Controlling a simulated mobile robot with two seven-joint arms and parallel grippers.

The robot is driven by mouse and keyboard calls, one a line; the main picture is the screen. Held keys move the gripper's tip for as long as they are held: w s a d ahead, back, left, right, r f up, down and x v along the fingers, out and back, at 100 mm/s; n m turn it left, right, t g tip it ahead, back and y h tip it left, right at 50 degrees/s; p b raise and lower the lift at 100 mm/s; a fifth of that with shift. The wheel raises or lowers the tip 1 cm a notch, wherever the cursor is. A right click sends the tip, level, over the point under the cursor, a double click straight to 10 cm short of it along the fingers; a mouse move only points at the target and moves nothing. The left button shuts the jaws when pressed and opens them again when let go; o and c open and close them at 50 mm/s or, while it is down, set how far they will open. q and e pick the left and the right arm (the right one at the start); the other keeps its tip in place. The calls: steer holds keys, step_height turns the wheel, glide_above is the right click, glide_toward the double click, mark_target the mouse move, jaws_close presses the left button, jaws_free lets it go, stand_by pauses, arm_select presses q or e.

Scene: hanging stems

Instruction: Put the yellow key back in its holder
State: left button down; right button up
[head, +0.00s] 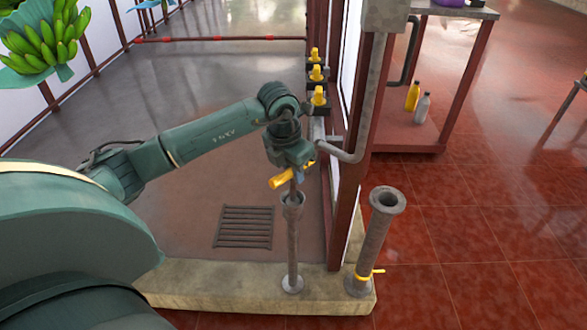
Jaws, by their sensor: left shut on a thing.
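My left gripper (294,168) points down and is shut on the yellow key (281,180), whose yellow handle sticks out on both sides of the jaws. A short grey part shows below the gripper, right at the cup-shaped top of a slim grey post (292,238). I cannot tell how far it is inside the cup. The post stands on the pale stone curb. A thicker grey pipe (373,237) with an open flanged top stands to its right, with a yellow piece (369,275) near its base. My right gripper is not in view.
A red-brown frame post (364,130) and a bent grey pipe (349,157) stand close right of the gripper. Several yellow-topped fittings (319,97) line the frame behind. A shelf (405,134) holds bottles. A floor grate (244,227) lies left of the slim post.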

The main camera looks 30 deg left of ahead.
arm_select(q)
steer(key=shift+f+b, duration=0.45)
steer(key=shift+f, duration=0.2)
stand_by(1.2)
steer(key=c, duration=0.8)
jaws_free()
steer(key=shift+c, duration=0.2)
